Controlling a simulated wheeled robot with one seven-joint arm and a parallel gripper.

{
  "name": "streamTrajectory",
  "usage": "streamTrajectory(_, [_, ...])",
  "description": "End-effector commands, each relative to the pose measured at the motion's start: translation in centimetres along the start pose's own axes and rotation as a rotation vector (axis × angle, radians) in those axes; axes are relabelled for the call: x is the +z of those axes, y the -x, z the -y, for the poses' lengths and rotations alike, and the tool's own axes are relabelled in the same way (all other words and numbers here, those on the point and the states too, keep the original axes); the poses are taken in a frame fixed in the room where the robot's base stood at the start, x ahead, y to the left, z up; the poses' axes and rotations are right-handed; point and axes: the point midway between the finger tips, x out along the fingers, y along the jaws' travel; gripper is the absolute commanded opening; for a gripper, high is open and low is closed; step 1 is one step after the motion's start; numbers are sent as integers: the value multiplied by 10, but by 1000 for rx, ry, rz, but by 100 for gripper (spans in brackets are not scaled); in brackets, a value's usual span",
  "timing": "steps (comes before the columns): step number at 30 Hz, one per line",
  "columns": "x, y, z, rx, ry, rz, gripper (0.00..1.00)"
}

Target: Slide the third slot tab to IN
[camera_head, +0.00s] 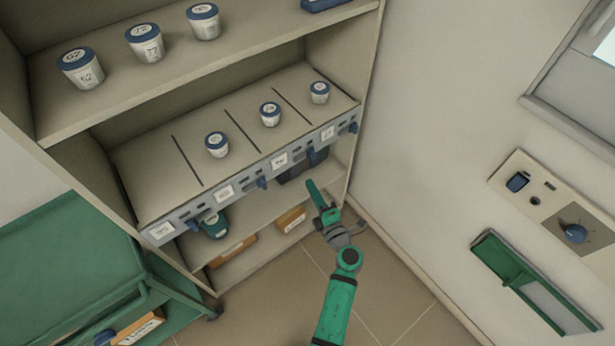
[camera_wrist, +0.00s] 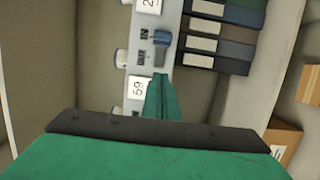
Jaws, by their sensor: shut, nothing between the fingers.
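A grey rail (camera_head: 245,183) runs along the front edge of the middle shelf, with white number labels and blue slot tabs. The third tab from the left (camera_head: 312,156) is on the rail above a dark block of binders. My gripper (camera_head: 314,188) is below and in front of the rail there. In the wrist view a blue tab (camera_wrist: 161,39), which looks like this third one, sits beside the printed IN and a lower word. My gripper's green fingers (camera_wrist: 161,78) are closed together and empty, their tips just below that tab in the picture. Contact cannot be told.
White jars with blue lids stand on the slotted shelf (camera_head: 140,180) and the shelf above. Binders (camera_wrist: 222,45) stand beneath the rail. Brown boxes (camera_head: 291,219) lie on the bottom shelf.

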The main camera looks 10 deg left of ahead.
Motion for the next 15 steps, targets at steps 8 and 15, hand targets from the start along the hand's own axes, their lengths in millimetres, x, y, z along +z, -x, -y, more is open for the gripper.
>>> streamTrajectory(8, [0, 24, 0, 0, 0, -1, 0])
streamTrajectory(15, [0, 26, 0, 0, 0, -1, 0])
